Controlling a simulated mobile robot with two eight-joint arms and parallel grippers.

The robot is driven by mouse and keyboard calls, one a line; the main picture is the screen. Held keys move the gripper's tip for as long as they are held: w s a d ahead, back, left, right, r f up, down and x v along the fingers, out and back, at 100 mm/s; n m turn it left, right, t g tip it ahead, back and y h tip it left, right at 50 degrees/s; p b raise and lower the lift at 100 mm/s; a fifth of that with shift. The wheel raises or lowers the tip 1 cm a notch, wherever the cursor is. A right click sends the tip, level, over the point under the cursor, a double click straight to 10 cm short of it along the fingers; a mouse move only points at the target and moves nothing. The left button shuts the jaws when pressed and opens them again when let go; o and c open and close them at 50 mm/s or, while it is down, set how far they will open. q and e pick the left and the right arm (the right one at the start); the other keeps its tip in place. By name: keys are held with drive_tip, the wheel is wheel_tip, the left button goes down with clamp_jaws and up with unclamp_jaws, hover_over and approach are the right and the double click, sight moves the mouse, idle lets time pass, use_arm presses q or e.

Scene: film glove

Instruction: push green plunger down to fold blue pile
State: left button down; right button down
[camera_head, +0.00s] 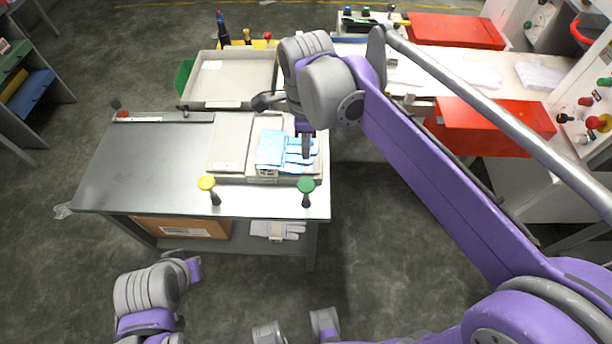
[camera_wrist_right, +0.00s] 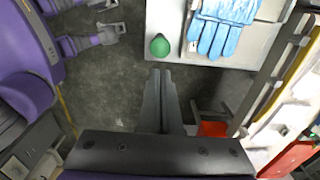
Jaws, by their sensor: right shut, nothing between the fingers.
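The green plunger (camera_head: 306,185) stands at the front right of the grey worktable, a round green knob on a dark stem. It also shows in the right wrist view (camera_wrist_right: 160,45), just beyond my fingertips, with a small gap in the picture. My right gripper (camera_head: 306,155) is shut and empty, pointing down over the blue pile in the head view. The blue pile (camera_head: 271,149) is light blue gloves lying flat on a pale fixture, fingers pointing right. The gloves also show in the right wrist view (camera_wrist_right: 226,12). My left gripper (camera_head: 193,270) is low at left, its fingers unclear.
A yellow-topped plunger (camera_head: 206,183) stands left of the green one on the table's front edge. The dark left part of the tabletop (camera_head: 130,165) is clear. A grey tray (camera_head: 232,82) lies behind. Red bins (camera_head: 490,125) stand at right, beyond my right arm.

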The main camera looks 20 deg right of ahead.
sight(306, 186)
wheel_tip(306, 186, down, 12)
drive_tip(key=shift+f+b, duration=0.1)
drive_tip(key=shift+b, duration=0.3)
wheel_tip(306, 186, down, 6)
drive_tip(key=b, duration=0.3)
drive_tip(key=shift+s+b, duration=0.1)
drive_tip(key=shift+b, duration=0.2)
drive_tip(key=shift+s+r, duration=0.15)
drive_tip(key=shift+r, duration=0.05)
idle(1.0)
